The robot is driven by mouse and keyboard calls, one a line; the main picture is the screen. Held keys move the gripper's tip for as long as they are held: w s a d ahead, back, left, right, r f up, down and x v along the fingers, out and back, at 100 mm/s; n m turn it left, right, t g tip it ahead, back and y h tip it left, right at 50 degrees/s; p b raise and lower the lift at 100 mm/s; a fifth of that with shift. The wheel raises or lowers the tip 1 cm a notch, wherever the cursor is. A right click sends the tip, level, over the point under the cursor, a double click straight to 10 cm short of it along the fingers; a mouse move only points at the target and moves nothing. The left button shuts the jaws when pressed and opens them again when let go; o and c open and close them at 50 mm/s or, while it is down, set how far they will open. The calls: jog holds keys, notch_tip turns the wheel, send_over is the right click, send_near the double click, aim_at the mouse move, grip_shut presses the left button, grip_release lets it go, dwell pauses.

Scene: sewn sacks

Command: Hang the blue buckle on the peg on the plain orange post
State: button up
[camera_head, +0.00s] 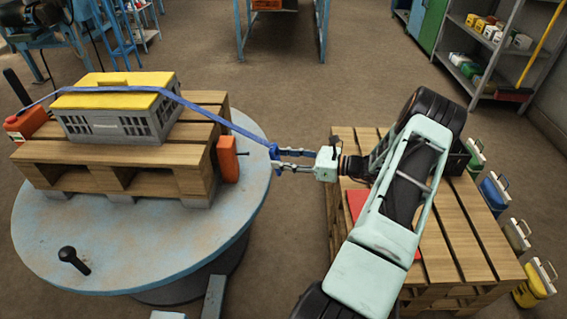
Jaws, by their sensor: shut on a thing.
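The blue buckle (274,152) is at the end of a long blue strap (205,107). My gripper (281,160) is shut on the buckle and holds it in the air, just right of the plain orange post (227,160). This post stands at the right side of the wooden pallet on the round table. A short dark peg (243,154) sticks out of the post to the right, toward the buckle. A gap shows between peg and buckle. The strap runs left from the buckle over the yellow lid (115,82) of a grey crate (118,122).
A second orange post (27,122) with a pale mark stands at the pallet's far left. The pallet (110,160) sits on a round pale-blue table (120,250) with a black knob (72,258). A second pallet stack (470,235) stands under my arm at right.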

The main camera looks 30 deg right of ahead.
jog(key=shift+w+a+f, duration=0.1)
jog(key=shift+w+a, duration=0.7)
jog(key=shift+a, duration=0.35)
jog(key=shift+w+a+f, duration=0.1)
jog(key=shift+w+a, duration=0.65)
jog(key=shift+a, duration=0.45)
jog(key=shift+w+a+f, duration=0.1)
jog(key=shift+w+a, duration=0.7)
jog(key=shift+a, duration=0.35)
jog(key=shift+w+a+f, duration=0.3)
jog(key=shift+w+a, duration=0.1)
jog(key=shift+a, duration=0.2)
jog(key=o, duration=1.3)
